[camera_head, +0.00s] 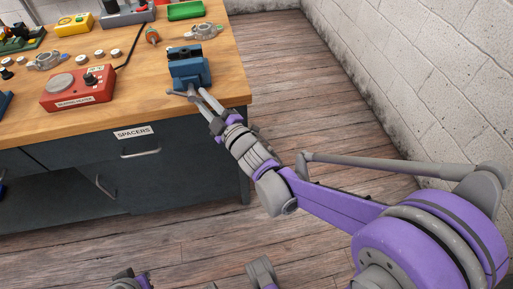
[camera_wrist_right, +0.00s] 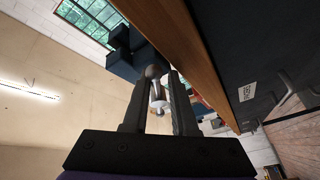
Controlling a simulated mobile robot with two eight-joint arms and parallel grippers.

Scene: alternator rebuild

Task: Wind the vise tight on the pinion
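The blue vise (camera_head: 190,68) stands at the bench's near right corner. Its grey handle (camera_head: 181,92) sticks out at the front, over the bench edge. My right gripper (camera_head: 199,97) reaches up to the handle from the front right. In the right wrist view, the rounded metal handle end (camera_wrist_right: 155,78) lies between the two dark fingers (camera_wrist_right: 154,95). Whether the fingers press on it cannot be told. The vise shows as a dark block (camera_wrist_right: 135,55) beyond the fingertips. I cannot make out a pinion in the jaws. My left gripper is not identifiable.
A red box (camera_head: 78,88) with a round grey plate sits left of the vise on the wooden bench (camera_head: 130,100). Grey housings (camera_head: 205,31) and a green tray (camera_head: 186,10) lie behind. Below is a drawer labelled SPACERS (camera_head: 133,133). Floor (camera_head: 300,70) is clear to the right.

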